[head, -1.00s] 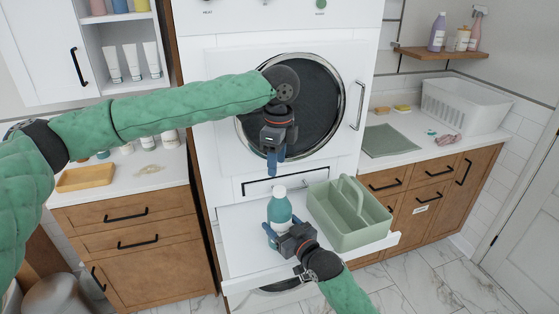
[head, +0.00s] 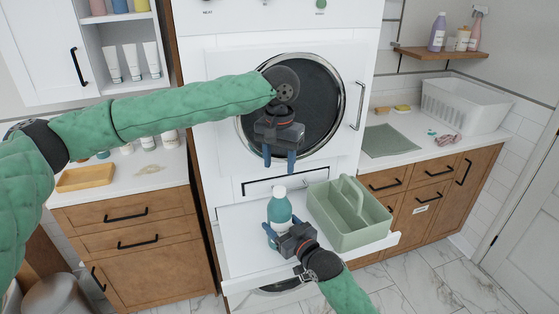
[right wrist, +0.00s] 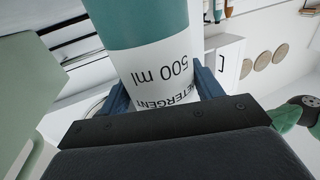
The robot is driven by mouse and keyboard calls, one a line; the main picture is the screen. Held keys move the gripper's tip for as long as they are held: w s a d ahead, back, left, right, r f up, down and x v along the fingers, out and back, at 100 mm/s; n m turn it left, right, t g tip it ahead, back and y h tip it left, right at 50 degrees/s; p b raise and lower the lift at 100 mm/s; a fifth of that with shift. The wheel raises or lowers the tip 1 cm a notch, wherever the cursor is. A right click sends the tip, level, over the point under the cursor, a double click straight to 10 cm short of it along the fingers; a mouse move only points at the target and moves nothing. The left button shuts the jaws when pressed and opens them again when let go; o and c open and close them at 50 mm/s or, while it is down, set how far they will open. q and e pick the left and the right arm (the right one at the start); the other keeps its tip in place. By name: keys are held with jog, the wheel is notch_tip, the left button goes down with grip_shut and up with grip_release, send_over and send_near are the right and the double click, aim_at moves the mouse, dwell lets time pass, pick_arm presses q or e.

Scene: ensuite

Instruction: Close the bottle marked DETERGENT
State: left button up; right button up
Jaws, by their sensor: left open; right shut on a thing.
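The teal bottle (head: 280,210) stands upright on the pulled-out white shelf, with a white cap or top (head: 279,191) showing on it. In the right wrist view its white label (right wrist: 165,72) reads DETERGENT and 500 ml. My right gripper (head: 277,231) is shut on the bottle's body, one finger on each side. My left gripper (head: 280,158) is open and empty above the bottle, in front of the round door, fingers pointing down. I cannot tell whether the white top is seated tightly.
A green caddy (head: 347,226) with a handle stands on the white shelf (head: 237,250) right of the bottle. The round machine door (head: 322,100) is behind my left gripper.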

aim_at(279, 189)
pick_arm(q)
jog(key=n, duration=0.8)
jog(key=shift+n, duration=0.4)
jog(key=shift+f, duration=4.05)
jog(key=c, duration=1)
